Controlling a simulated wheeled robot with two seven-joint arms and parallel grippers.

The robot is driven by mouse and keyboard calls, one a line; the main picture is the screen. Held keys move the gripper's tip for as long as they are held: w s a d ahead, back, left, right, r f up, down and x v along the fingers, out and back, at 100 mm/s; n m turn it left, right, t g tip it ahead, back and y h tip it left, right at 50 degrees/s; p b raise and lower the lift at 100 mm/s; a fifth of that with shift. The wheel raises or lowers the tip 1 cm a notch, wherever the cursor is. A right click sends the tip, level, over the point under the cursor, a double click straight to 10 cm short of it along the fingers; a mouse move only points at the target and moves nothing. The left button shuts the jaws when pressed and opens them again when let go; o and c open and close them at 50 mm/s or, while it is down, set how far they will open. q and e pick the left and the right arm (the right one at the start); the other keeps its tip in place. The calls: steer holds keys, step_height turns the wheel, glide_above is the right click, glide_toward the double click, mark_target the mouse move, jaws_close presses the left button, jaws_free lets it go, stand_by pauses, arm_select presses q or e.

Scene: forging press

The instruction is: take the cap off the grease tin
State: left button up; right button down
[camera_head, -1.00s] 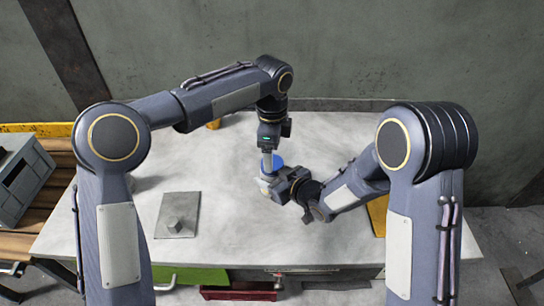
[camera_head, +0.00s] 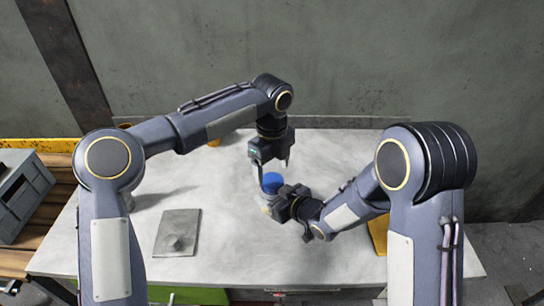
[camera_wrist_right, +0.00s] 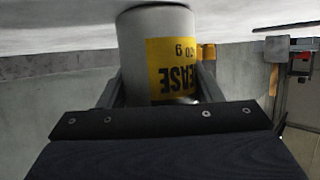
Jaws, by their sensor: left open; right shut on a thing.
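The grease tin (camera_wrist_right: 155,30) is a pale cylinder with a yellow label, upside down in the right wrist view. Its blue cap (camera_head: 271,182) shows in the head view, on top of the tin, whose body is mostly hidden by my right gripper. My right gripper (camera_head: 270,204) is shut around the tin's side; its fingers flank the tin in the wrist view. My left gripper (camera_head: 273,174) points down from above, open, with its fingers apart about the cap. One finger is at the cap's left; I cannot tell whether they touch it.
On the pale table (camera_head: 225,265), a grey plate with a raised knob (camera_head: 177,233) lies to the left. A yellow item (camera_head: 378,236) is partly hidden behind my right arm. An orange thing (camera_head: 214,142) stands at the back. A grey box (camera_head: 22,195) sits beyond the left edge.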

mark_target(272, 180)
arm_select(q)
steer(key=shift+f, duration=1.8)
steer(key=c, duration=1)
steer(key=n, duration=0.6)
steer(key=shift+n, duration=0.4)
steer(key=o, duration=1.1)
steer(key=shift+r, duration=0.1)
